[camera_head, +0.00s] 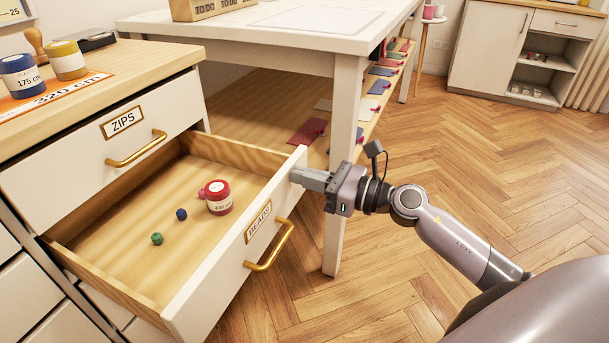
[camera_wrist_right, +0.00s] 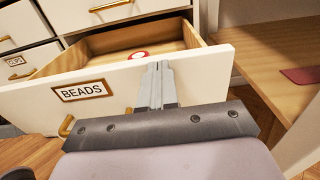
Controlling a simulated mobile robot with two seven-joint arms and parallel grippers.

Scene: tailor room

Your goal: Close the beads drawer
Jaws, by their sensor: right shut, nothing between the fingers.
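The beads drawer (camera_head: 236,258), with a white front, a BEADS label and a brass handle (camera_head: 270,247), stands pulled open below the zips drawer. It also shows in the right wrist view (camera_wrist_right: 120,105). Inside lie a red-capped spool (camera_head: 218,198), a blue bead (camera_head: 181,214) and a green bead (camera_head: 157,239). My right gripper (camera_head: 295,175) is shut and empty, its fingertips at the right end of the drawer front near its top edge. In the right wrist view the fingers (camera_wrist_right: 158,80) overlap the drawer front; I cannot tell whether they touch. My left gripper is not in view.
The closed zips drawer (camera_head: 80,160) is above, with spools (camera_head: 67,60) on the cabinet top. A white table (camera_head: 300,38) stands close behind, its leg (camera_head: 345,150) just beyond my right gripper. Wooden floor (camera_head: 480,170) is clear to the right.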

